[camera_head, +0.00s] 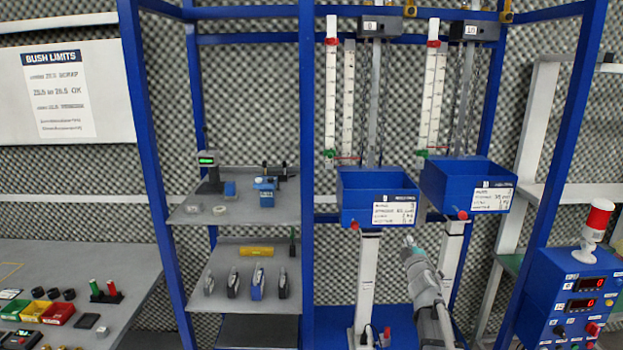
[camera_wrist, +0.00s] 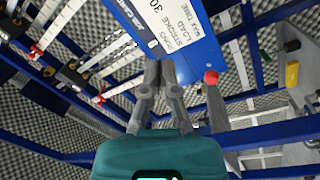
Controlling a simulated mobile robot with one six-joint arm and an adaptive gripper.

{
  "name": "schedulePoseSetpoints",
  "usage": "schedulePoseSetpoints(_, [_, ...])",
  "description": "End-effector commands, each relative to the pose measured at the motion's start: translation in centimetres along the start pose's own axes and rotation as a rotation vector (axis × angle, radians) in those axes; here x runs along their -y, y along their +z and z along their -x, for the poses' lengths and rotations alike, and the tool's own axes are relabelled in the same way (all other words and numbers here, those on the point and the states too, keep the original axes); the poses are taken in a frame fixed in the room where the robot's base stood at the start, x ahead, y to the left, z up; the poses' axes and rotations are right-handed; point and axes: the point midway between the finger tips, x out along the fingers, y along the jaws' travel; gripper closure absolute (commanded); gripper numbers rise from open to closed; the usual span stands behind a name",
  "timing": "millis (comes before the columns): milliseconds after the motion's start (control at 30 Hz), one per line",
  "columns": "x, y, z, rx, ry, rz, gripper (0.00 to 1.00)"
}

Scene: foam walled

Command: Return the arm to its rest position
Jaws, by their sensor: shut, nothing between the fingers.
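My gripper (camera_head: 410,241) is at the lower centre right of the head view, at the end of my grey arm, in front of the blue rack and just below the two blue bins. In the wrist view my gripper (camera_wrist: 160,68) is shut with its grey fingers together and nothing between them. The fingers point towards the underside and front label of a blue bin (camera_wrist: 190,68); I cannot tell the exact gap. The left blue bin (camera_head: 350,215) and the right blue bin (camera_head: 437,185) hang above and beside my gripper in the head view.
A red ball knob (camera_head: 463,215) sits under the right bin. Left shelves (camera_head: 190,215) hold gauges and tools. A blue control box (camera_head: 545,290) with a red beacon (camera_head: 598,218) stands at right. A bench (camera_head: 130,265) with coloured trays is at left.

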Motion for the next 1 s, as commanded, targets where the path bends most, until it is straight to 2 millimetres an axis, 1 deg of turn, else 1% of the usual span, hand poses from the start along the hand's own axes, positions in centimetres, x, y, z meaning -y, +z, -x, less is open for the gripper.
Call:
schedulePoseSetpoints(33, [0.3, 0.5, 0.7, 0.054, 0.0, -0.036, 1.0])
schedulePoseSetpoints(167, [1.2, 2.1, 2.0, 0.203, -0.008, -0.134, 1.0])
schedulePoseSetpoints(267, [2.3, 3.3, 3.4, 0.317, -0.027, -0.209, 1.0])
schedulePoseSetpoints(400, [4.3, 4.7, 5.6, 0.476, -0.07, -0.31, 1.0])
schedulePoseSetpoints(533, [6.6, 5.5, 8.2, 0.623, -0.128, -0.399, 1.0])
schedulePoseSetpoints(667, [9.1, 6.0, 11.1, 0.768, -0.202, -0.482, 1.0])
schedulePoseSetpoints(767, [11.2, 6.0, 13.6, 0.876, -0.272, -0.541, 1.0])
schedulePoseSetpoints(867, [13.2, 5.6, 16.3, 0.983, -0.351, -0.594, 1.0])
schedulePoseSetpoints(1000, [15.9, 4.6, 20.4, 1.126, -0.477, -0.656, 1.0])
